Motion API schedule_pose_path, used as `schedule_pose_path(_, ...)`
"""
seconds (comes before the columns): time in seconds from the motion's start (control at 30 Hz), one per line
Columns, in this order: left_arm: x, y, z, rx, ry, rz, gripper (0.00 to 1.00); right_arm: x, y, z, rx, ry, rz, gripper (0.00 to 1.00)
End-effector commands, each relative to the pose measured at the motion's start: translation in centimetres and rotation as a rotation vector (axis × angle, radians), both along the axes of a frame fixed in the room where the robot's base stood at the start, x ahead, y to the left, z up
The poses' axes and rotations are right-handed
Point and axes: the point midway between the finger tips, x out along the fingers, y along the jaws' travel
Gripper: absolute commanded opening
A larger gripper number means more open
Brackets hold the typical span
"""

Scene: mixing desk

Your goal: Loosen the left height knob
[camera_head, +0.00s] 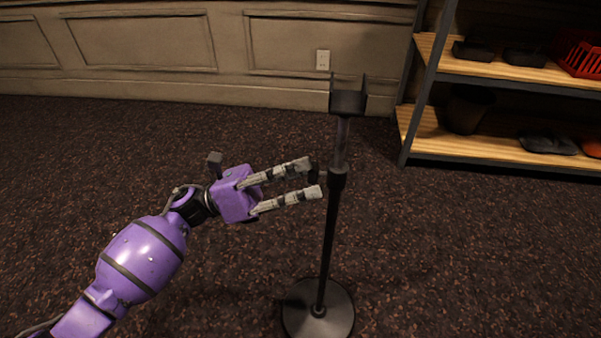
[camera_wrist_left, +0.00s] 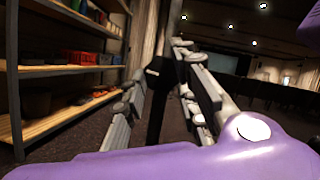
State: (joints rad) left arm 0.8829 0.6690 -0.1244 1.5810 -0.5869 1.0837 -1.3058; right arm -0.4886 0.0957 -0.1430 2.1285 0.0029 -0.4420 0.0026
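A black stand (camera_head: 328,235) rises upright from a round base (camera_head: 318,312) on the carpet, with a U-shaped bracket (camera_head: 348,100) on top. A small dark height knob (camera_head: 314,171) sticks out to the left of the pole's collar, partly hidden by my fingers. My left gripper (camera_head: 311,178) is at the knob's height, its fingers parted, one above and one below in the head view. In the left wrist view the dark knob (camera_wrist_left: 156,72), with a pale mark, shows between the parted fingers. I cannot tell whether they touch it. My right gripper is not in view.
A shelf unit (camera_head: 490,70) with wooden boards stands at the back right, holding dark trays and a red basket (camera_head: 580,52). A panelled wall with an outlet (camera_head: 322,60) runs along the back. The carpet around the stand is clear.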

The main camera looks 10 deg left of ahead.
Motion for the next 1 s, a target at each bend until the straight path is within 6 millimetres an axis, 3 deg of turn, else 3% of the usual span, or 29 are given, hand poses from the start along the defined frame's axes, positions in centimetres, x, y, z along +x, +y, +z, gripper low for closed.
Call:
schedule_pose_path(0.1,0.25,0.09,-0.04,0.001,0.002,0.008,0.01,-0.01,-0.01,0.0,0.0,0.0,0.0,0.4)
schedule_pose_path(0.5,0.24,0.12,-0.12,0.001,0.079,0.01,0.0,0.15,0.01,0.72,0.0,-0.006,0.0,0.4)
schedule_pose_path(0.53,0.25,0.12,-0.13,0.001,0.079,0.01,0.28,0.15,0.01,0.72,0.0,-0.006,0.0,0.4)
schedule_pose_path(0.63,0.24,0.12,-0.13,0.001,0.079,0.01,0.41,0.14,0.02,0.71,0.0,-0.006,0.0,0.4)
schedule_pose_path(1.0,0.08,0.41,-0.23,0.001,0.078,0.008,0.41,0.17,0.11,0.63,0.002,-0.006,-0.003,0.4)
